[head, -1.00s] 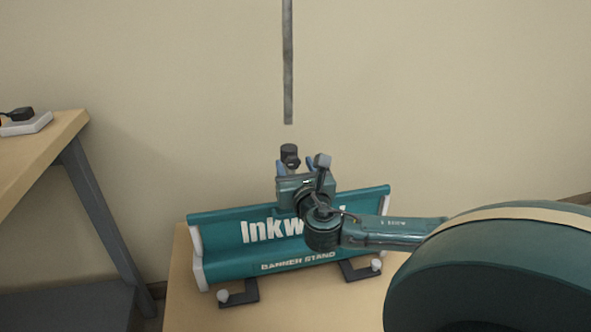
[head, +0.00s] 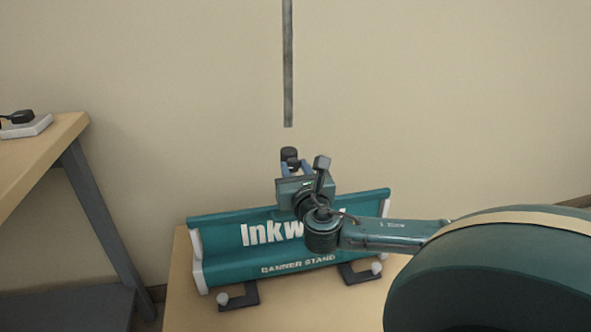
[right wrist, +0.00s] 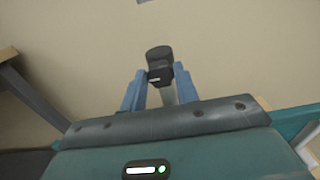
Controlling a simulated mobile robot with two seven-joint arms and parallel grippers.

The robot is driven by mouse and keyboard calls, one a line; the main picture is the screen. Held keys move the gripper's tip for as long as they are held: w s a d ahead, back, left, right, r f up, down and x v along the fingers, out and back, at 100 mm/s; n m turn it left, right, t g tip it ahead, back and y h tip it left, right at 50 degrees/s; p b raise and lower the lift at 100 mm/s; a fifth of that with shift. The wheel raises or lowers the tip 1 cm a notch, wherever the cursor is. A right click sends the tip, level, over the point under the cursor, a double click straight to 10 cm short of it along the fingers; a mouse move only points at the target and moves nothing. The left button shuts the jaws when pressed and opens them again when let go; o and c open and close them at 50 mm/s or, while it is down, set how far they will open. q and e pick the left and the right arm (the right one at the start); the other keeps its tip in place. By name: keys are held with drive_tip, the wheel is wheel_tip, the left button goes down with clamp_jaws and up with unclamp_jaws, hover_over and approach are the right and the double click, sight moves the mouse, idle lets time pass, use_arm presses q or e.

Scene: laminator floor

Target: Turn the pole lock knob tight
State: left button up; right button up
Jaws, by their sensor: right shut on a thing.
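The pole lock knob (head: 290,155) is a small dark cylinder above the banner stand, in front of the wall. It also shows in the right wrist view (right wrist: 158,54), with a small dark block bearing a white mark just below it. My right gripper (head: 296,166) reaches up to it from below, its blue fingers one on each side, shut on it. The fingers also show in the right wrist view (right wrist: 160,75). The grey pole (head: 288,65) hangs upright, its lower end a little above the knob. My left gripper is not in view.
The teal banner stand base (head: 215,240) rests on a wooden table (head: 180,300) behind my right arm, on dark feet (head: 240,297). Another wooden table (head: 45,150) with a light block (head: 28,128) stands at the left. The wall area around the pole is clear.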

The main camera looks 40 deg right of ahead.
drive_tip(key=m+p, duration=0.2)
drive_tip(key=m, duration=0.1)
drive_tip(key=shift+m, duration=0.4)
drive_tip(key=m+p, duration=0.1)
drive_tip(key=m, duration=0.3)
drive_tip(key=shift+d+m, duration=0.1)
drive_tip(key=shift+m, duration=0.2)
drive_tip(key=m, duration=0.5)
drive_tip(key=shift+s+f+p, duration=0.1)
drive_tip(key=shift+f+p, duration=0.05)
drive_tip(key=shift+p, duration=0.25)
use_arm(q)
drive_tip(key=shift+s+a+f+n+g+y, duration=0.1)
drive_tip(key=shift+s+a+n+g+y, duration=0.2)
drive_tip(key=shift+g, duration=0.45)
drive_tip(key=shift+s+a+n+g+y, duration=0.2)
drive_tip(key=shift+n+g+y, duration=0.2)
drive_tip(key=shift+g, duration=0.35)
use_arm(e)
drive_tip(key=shift+m, duration=2.3)
drive_tip(key=o, duration=1)
drive_tip(key=shift+c, duration=0.2)
